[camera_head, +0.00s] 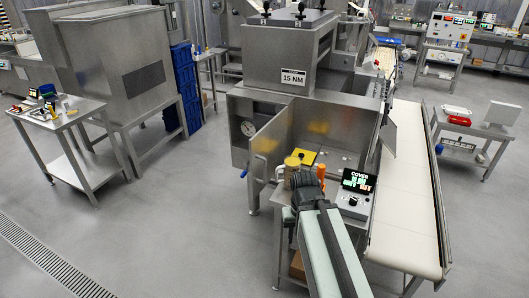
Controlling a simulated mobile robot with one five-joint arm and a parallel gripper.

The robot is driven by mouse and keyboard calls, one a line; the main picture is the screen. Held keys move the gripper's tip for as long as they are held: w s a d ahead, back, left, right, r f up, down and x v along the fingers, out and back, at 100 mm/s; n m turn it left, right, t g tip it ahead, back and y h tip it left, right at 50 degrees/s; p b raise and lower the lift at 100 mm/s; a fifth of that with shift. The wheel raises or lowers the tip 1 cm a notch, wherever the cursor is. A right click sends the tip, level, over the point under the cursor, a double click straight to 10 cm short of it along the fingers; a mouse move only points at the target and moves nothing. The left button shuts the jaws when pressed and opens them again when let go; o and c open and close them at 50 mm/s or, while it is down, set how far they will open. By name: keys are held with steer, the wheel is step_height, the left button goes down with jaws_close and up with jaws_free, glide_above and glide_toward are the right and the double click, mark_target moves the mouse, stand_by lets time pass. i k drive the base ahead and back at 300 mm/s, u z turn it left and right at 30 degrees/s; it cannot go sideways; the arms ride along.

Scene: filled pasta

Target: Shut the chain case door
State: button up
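The steel machine labelled "15 NM" (292,77) stands at the centre. What looks like its chain case door (268,148) is a steel panel standing open, swung out toward me at the left of the open case (325,128). A pale handle shows low on the door's left part. My arm reaches up from the bottom edge. My gripper (294,165) is at its far end, just right of the door's lower part in the picture. I cannot tell whether it touches the door or whether its fingers are open. A control box (357,194) with a lit "COVER" display sits right of my arm.
A small steel stand under my arm holds the control box, a yellow-topped container and an orange-handled tool (321,171). A white conveyor belt (405,190) runs along the right. A tool table (60,115) stands at the left. Open grey floor (180,220) lies front left.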

mark_target(267, 147)
steer(key=u, duration=0.1)
steer(key=i, duration=1)
steer(key=z, duration=0.05)
